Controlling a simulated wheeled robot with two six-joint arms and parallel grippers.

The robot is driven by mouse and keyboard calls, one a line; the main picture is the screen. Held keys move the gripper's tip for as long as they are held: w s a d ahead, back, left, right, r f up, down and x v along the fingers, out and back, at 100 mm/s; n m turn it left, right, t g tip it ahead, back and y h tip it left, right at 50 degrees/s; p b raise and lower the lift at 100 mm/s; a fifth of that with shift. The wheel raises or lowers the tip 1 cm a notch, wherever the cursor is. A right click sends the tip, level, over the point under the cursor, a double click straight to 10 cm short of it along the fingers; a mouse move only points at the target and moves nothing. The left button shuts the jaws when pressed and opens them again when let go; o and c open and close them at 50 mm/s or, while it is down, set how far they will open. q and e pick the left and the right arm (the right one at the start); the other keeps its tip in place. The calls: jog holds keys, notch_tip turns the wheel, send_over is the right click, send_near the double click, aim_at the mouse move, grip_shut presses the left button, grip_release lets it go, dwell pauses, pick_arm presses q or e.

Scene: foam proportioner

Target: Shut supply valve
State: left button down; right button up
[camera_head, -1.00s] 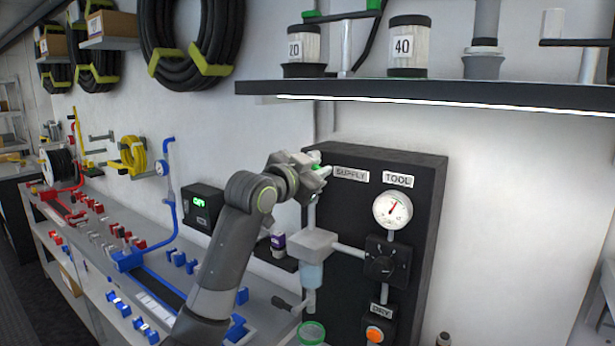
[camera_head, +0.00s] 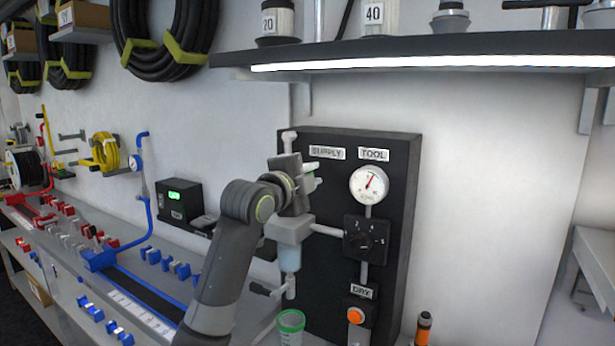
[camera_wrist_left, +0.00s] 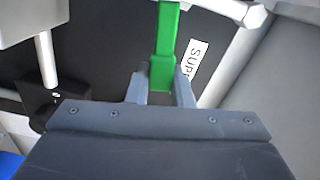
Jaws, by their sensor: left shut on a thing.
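The supply valve shows its green handle (camera_wrist_left: 165,50) in the left wrist view, running from the top edge down between my fingers. My left gripper (camera_wrist_left: 160,90) is shut on the handle's end. In the head view my left gripper (camera_head: 308,177) is in front of the black panel's (camera_head: 402,200) upper left and hides most of the valve body. My right gripper is out of view.
A gauge (camera_head: 369,184) under the TOOL label, a black knob (camera_head: 366,239) and an orange button (camera_head: 356,316) are on the panel. A filter block (camera_head: 290,229) with a clear bowl is below my gripper. A shelf (camera_head: 430,48) juts out above. A green-rimmed cup (camera_head: 291,322) stands below.

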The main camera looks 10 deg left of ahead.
pick_arm(q)
jog(key=shift+d+f+m+b, duration=0.1)
jog(key=shift+f+m+b, duration=0.35)
jog(key=shift+f+m, duration=0.4)
jog(key=shift+m, duration=0.25)
jog(key=c, duration=1.3)
grip_release()
jog(key=shift+s, duration=0.1)
jog(key=b+v, duration=0.4)
jog(key=v, duration=1.3)
jog(key=shift+s, duration=0.15)
